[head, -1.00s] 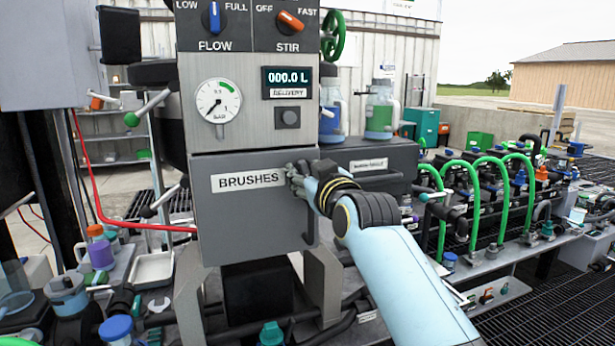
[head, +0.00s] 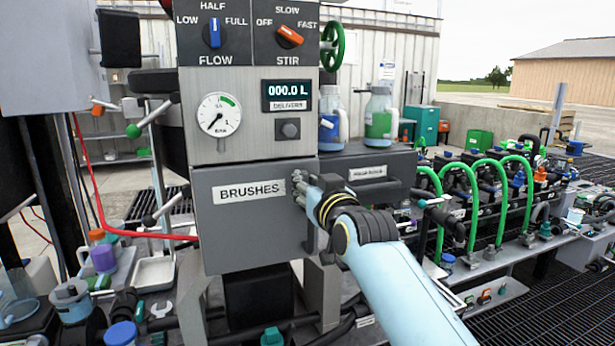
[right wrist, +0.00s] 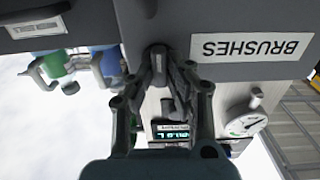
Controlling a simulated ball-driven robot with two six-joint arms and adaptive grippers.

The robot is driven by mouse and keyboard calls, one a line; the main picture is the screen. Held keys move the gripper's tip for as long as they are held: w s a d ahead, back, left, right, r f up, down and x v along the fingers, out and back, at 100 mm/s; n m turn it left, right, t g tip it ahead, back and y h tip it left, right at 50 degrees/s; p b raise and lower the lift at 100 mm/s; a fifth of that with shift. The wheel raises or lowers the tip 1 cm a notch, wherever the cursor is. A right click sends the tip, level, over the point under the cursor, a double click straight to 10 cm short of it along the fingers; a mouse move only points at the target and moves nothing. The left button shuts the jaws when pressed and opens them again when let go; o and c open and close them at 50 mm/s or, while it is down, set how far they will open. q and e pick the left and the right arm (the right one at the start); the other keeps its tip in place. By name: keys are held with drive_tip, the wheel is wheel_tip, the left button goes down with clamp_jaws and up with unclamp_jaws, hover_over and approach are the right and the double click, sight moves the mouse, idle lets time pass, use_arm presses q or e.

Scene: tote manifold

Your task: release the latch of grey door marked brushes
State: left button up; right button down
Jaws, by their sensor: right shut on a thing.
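The grey door (head: 245,225) with the white BRUSHES label (head: 249,191) is on the front of the panel column, below the gauge. It looks closed. The label also shows upside down in the right wrist view (right wrist: 250,47). My right gripper (head: 299,188) is at the door's upper right edge, just right of the label. Its fingers are shut on a small dark latch (right wrist: 160,62), seen between the fingertips in the right wrist view. The fingers and wrist hide most of the latch in the head view. My left gripper is not in view.
Above the door are a pressure gauge (head: 219,115), a delivery display (head: 287,95) and two knobs. A grey drawer (head: 350,165) is close behind my right wrist. Green hoses (head: 487,200) stand at the right. Bottles and a white tray (head: 155,271) are at the lower left.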

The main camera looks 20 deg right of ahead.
drive_tip(key=c, duration=1.3)
unclamp_jaws()
drive_tip(key=s, duration=1.2)
drive_tip(key=shift+d, duration=0.2)
